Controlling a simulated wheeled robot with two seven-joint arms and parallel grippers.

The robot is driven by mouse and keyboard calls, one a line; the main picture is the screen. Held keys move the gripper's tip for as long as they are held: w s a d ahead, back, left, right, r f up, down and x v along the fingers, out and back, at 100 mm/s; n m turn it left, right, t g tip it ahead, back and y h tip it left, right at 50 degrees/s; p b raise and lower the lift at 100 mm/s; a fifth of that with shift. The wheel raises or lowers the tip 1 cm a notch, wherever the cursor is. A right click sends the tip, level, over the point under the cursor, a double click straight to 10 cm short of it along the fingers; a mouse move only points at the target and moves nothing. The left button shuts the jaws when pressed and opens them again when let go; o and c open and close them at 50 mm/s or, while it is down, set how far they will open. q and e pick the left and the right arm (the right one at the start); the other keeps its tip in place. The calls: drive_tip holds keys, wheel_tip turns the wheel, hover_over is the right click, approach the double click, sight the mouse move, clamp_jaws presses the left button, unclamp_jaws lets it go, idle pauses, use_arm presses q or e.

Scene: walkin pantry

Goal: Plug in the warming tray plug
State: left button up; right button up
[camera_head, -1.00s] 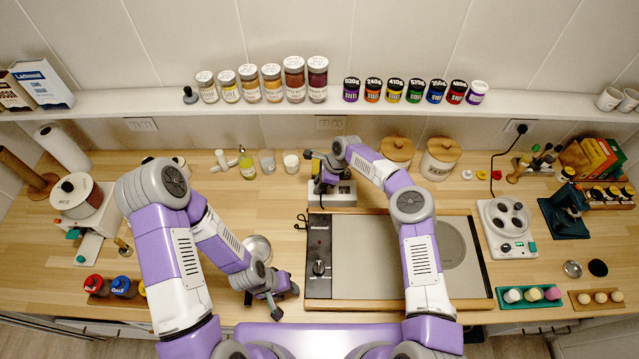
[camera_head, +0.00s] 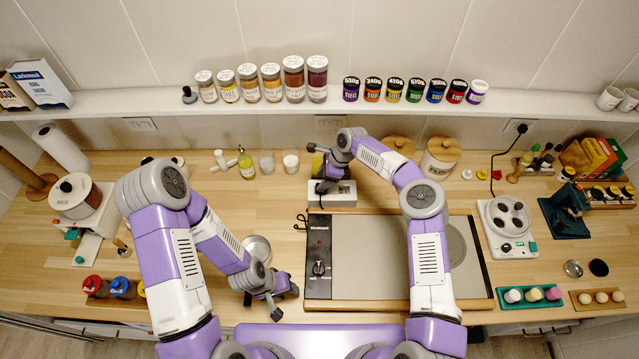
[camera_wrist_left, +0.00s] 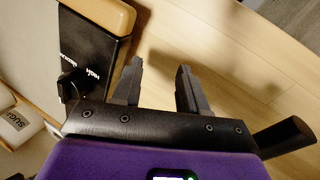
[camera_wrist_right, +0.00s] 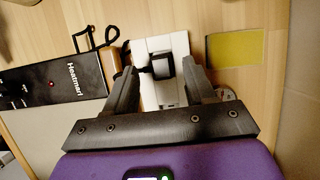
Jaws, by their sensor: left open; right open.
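The warming tray (camera_head: 365,255) lies mid-counter with its black control panel (camera_head: 319,262) on the left. A white outlet block (camera_head: 343,200) stands behind it, and also shows in the right wrist view (camera_wrist_right: 172,92). A black plug (camera_wrist_right: 161,65) is at the block, between my right fingertips; I cannot tell whether it is seated. A black cord (camera_wrist_right: 97,38) loops beside the panel. My right gripper (camera_wrist_right: 160,72) is open, its fingers either side of the plug; in the head view the arm partly hides it. My left gripper (camera_head: 264,306) is open and empty at the counter's front edge.
A metal bowl (camera_head: 257,247) sits near my left gripper. Bare wood lies left of the block.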

drive_tip(key=v, duration=0.8)
drive_tip(key=shift+d+r, duration=0.15)
drive_tip(key=shift+r, duration=0.15)
drive_tip(key=shift+f, duration=0.1)
